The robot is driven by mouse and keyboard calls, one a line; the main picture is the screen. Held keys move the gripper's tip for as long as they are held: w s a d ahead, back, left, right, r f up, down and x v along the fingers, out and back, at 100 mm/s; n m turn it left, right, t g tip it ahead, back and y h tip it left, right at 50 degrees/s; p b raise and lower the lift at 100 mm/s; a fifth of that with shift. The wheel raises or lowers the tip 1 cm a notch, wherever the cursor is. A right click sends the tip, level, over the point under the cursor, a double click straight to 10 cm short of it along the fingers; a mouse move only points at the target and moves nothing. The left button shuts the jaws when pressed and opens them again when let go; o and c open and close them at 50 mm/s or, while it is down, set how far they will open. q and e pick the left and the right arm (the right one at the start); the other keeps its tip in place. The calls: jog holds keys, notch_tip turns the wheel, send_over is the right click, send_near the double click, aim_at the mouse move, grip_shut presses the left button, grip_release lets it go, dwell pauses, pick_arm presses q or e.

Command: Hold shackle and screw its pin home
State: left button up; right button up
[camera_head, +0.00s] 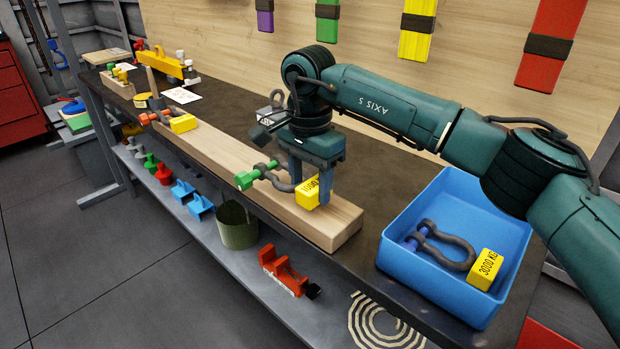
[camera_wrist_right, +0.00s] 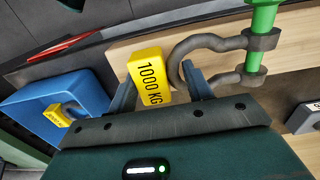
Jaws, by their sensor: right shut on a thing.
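A dark bow shackle (camera_head: 283,184) with a green pin (camera_head: 244,180) and a yellow tag (camera_head: 307,192) is at the near end of the wooden beam. My right gripper (camera_head: 312,196) points down over it, its fingers on either side of the tag and bow end. In the right wrist view the tag reads 1000 KG (camera_wrist_right: 150,76) and one finger reaches inside the bow (camera_wrist_right: 200,42). The green pin (camera_wrist_right: 255,62) spans the two eyes there; its upper end is cut off by the frame. How deep the pin is threaded cannot be told. My left gripper is not in view.
The wooden beam (camera_head: 225,157) runs along the dark bench. A blue tray (camera_head: 440,190) at right holds a larger shackle (camera_head: 447,248) tagged 3000 KG. A shackle with an orange pin (camera_head: 148,118) lies farther up the beam. A grey block (camera_head: 270,112) stands behind the gripper.

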jog(key=shift+f+b, duration=0.35)
jog(key=shift+f, duration=0.25)
jog(key=shift+f, duration=0.35)
jog(key=shift+f+b, duration=0.35)
jog(key=shift+r, duration=0.1)
jog(key=o, duration=1.1)
jog(key=shift+c, duration=0.4)
jog(key=c, duration=1)
